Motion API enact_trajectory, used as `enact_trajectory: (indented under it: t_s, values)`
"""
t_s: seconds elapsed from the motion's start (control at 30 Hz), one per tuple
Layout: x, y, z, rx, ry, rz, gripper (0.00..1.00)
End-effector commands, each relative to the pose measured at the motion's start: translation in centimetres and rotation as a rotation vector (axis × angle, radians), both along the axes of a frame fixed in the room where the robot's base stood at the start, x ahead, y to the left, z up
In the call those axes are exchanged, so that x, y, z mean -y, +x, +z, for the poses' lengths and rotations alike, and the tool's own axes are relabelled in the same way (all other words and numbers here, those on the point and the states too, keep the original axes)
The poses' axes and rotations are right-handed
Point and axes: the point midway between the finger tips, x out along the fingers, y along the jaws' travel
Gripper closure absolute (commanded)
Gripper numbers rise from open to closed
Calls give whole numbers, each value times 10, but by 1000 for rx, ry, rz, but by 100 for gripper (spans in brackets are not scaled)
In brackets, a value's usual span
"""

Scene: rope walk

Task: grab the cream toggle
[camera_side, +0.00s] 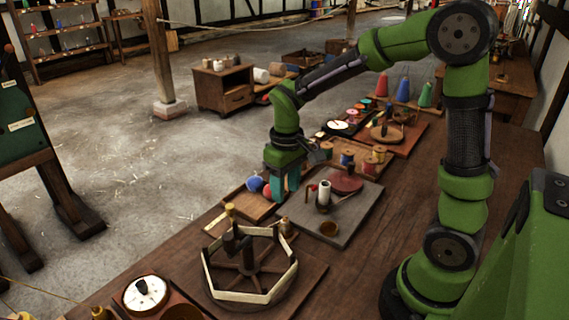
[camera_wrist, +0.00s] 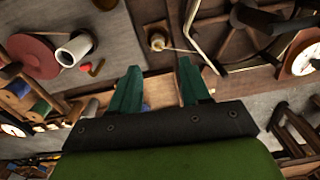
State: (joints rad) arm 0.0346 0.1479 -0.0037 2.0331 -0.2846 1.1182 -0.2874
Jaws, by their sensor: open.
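I cannot pick out a cream toggle for sure in either view. A small pale-brass knob (camera_wrist: 157,42) with a thread stands beyond my fingertips in the wrist view; the side view shows it (camera_side: 284,226) beside the winder. My gripper (camera_side: 281,194) points down with teal fingers over the right part of a small wooden tray (camera_side: 247,207). In the wrist view my gripper (camera_wrist: 160,68) is open, with nothing seen between its fingertips. My fingers and palm hide part of the tray.
Blue and red balls (camera_side: 255,184) lie in the tray beside my fingers. A grey board (camera_side: 345,225) carries a white cylinder (camera_side: 324,193) and a dark red disc (camera_side: 346,181). A wooden winder (camera_side: 250,285) and a dial (camera_side: 145,293) stand in front. Spools (camera_side: 347,157) stand behind.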

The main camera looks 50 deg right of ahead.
Motion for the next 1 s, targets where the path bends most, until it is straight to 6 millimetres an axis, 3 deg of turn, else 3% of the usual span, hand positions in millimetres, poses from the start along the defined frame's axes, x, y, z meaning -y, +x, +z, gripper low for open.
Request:
enact_trajectory:
  t_s: [0.1, 0.27, 0.7, 1.0]
  values:
    - [4, 5, 4, -6, -18, 59, 53]
    - [3, 4, -7, -10, -15, 67, 53]
    - [3, 3, -71, -11, -15, 65, 53]
    - [3, 3, -100, -9, -15, 65, 53]
